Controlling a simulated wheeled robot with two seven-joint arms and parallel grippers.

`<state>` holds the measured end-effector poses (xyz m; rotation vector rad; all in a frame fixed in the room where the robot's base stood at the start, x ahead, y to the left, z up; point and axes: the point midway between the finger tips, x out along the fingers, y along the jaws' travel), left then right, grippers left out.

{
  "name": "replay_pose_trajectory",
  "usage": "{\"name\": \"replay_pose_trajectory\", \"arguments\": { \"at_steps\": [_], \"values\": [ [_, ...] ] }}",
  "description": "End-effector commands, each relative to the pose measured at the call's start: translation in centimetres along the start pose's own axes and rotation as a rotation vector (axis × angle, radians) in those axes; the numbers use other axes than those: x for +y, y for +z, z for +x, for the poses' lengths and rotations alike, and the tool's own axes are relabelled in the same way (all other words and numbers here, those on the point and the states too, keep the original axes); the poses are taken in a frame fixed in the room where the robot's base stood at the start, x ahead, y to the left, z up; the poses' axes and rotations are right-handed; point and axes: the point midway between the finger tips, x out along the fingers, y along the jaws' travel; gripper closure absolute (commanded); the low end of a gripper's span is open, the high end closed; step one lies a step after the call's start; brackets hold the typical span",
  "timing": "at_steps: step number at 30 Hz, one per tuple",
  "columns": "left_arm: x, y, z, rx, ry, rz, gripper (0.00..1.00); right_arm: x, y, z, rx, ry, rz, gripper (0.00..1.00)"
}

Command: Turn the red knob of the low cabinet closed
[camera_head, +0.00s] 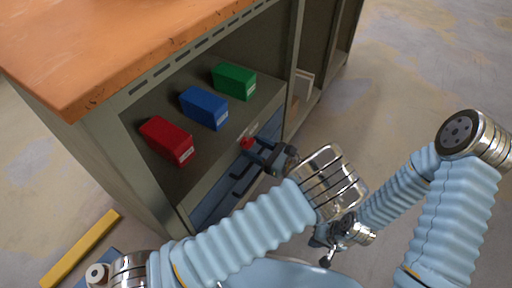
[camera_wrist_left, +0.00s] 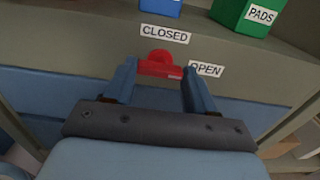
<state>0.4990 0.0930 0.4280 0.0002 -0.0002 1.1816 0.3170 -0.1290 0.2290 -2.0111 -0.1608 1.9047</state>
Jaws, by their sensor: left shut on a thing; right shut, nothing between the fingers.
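The red knob (camera_wrist_left: 160,66) sits on the front edge of the low cabinet (camera_head: 222,140), between a CLOSED label (camera_wrist_left: 165,34) above it and an OPEN label (camera_wrist_left: 206,69) to its right in the left wrist view. Its red handle lies roughly level, slanting slightly down toward the OPEN label. My left gripper (camera_wrist_left: 158,82) is shut on the red knob, one finger at each side. In the head view the knob (camera_head: 246,143) shows at the fingertips. My right gripper (camera_head: 322,250) is shut and empty, low and away from the cabinet.
Red (camera_head: 167,141), blue (camera_head: 204,107) and green (camera_head: 234,81) boxes stand on the shelf above the knob. A drawer with a dark handle (camera_head: 242,184) is below it. A yellow bar (camera_head: 80,248) lies on the floor at left. The floor right of the cabinet is clear.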

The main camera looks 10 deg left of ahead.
Motion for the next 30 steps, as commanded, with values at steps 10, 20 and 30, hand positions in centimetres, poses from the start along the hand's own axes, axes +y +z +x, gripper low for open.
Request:
{"name": "replay_pose_trajectory", "arguments": {
  "at_steps": [10,20,30],
  "values": [
    [0.0,-0.1,0.0,0.001,0.0,-0.072,0.75,0.1,0.0,0.3,-0.001,-0.001,0.0,1.0],
    [0.0,-0.2,-0.1,0.002,0.0,-0.325,0.75,0.4,0.1,1.4,-0.003,-0.003,-0.001,1.0],
    [0.0,-0.3,-0.1,0.002,-0.001,-0.65,0.75,0.7,0.2,2.8,-0.008,-0.006,-0.002,1.0]
  ]
}}
